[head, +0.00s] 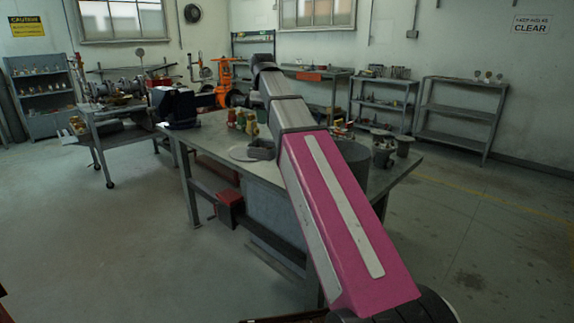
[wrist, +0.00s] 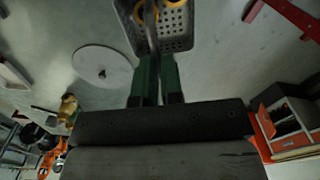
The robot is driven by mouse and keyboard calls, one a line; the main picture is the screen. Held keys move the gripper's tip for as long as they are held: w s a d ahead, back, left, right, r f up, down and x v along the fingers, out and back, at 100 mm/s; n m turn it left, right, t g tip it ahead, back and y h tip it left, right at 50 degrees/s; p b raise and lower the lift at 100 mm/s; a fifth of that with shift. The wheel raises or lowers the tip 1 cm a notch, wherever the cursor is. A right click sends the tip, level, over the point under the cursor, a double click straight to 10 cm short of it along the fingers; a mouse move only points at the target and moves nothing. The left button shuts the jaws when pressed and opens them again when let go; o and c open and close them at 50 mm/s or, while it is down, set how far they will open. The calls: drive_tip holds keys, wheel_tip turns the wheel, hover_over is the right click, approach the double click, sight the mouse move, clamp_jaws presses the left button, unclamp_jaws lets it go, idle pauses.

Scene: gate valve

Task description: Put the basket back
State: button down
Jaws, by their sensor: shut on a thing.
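The basket (wrist: 176,30) is a grey metal box with round holes in its wall, at the top of the wrist view and partly cut off by the frame edge. Yellow ring-like pieces show inside it. My gripper (wrist: 156,92) has green fingers, shut on a thin grey upright part of the basket.
A round pale disc (wrist: 101,62) lies on the bench, left of the basket in the wrist view. Small bottles (head: 243,122) stand behind it in the head view. An orange valve (head: 224,78) is farther back.

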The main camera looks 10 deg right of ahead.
drive_tip(key=w+d+f, duration=0.4)
drive_tip(key=d+f, duration=0.6)
drive_tip(key=shift+w+d+f, duration=0.2)
drive_tip(key=shift+d+f, duration=0.05)
drive_tip(key=shift+f, duration=0.25)
drive_tip(key=c, duration=1.3)
unclamp_jaws()
drive_tip(key=shift+o, duration=0.2)
wheel_tip(320, 180, up, 12)
drive_tip(key=shift+w, duration=0.1)
